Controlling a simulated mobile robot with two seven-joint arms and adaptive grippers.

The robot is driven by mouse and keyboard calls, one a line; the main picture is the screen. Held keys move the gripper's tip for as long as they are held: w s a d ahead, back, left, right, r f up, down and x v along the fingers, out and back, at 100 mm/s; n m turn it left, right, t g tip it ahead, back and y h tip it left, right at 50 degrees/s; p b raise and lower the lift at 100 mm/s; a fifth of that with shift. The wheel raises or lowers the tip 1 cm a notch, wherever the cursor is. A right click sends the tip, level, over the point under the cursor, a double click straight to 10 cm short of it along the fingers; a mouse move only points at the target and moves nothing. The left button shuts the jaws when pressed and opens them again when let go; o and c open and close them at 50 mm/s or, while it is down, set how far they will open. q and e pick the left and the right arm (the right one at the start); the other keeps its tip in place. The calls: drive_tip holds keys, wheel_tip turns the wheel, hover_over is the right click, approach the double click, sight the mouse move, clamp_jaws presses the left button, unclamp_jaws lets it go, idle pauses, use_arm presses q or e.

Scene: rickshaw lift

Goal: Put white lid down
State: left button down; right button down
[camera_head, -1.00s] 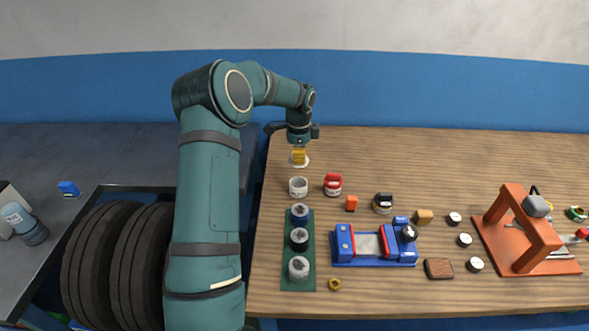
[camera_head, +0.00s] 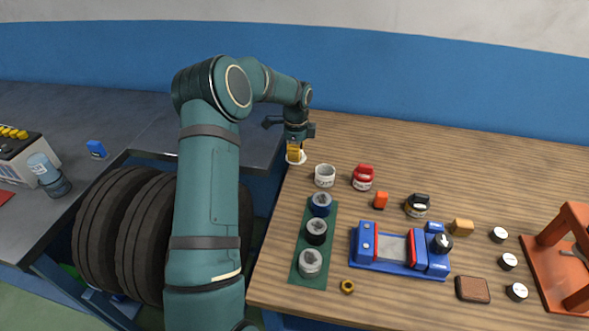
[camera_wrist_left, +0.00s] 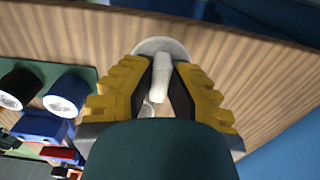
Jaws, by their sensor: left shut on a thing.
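My left gripper (camera_head: 294,150) is at the back left of the wooden table, close to its left edge. Its yellow fingers are shut on the knob of the white lid (camera_head: 297,160). In the left wrist view, the left gripper (camera_wrist_left: 160,85) has the pale knob between its fingers, with the round lid (camera_wrist_left: 165,46) beyond the fingertips. The lid is over the tabletop; I cannot tell whether it touches the wood. The white pot (camera_head: 325,177) stands open to the right of the lid. My right gripper is out of view.
The red-lidded pot (camera_head: 363,178) stands right of the white pot. A green strip (camera_head: 297,270) holds a row of jars nearer the front. A blue vise-like fixture (camera_head: 385,265) stands right of it. Large tyres (camera_head: 110,220) are left of the table. Bare wood lies behind the pots.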

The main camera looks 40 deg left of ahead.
sight(296, 172)
use_arm(q)
drive_tip(key=shift+f+b, duration=0.45)
drive_tip(key=shift+f, duration=2.45)
drive_tip(key=shift+f, duration=0.15)
drive_tip(key=c, duration=1)
unclamp_jaws()
drive_tip(key=shift+c, duration=0.2)
wheel_tip(296, 172, up, 12)
drive_tip(key=shift+r+p, duration=0.2)
drive_tip(key=shift+p, duration=0.85)
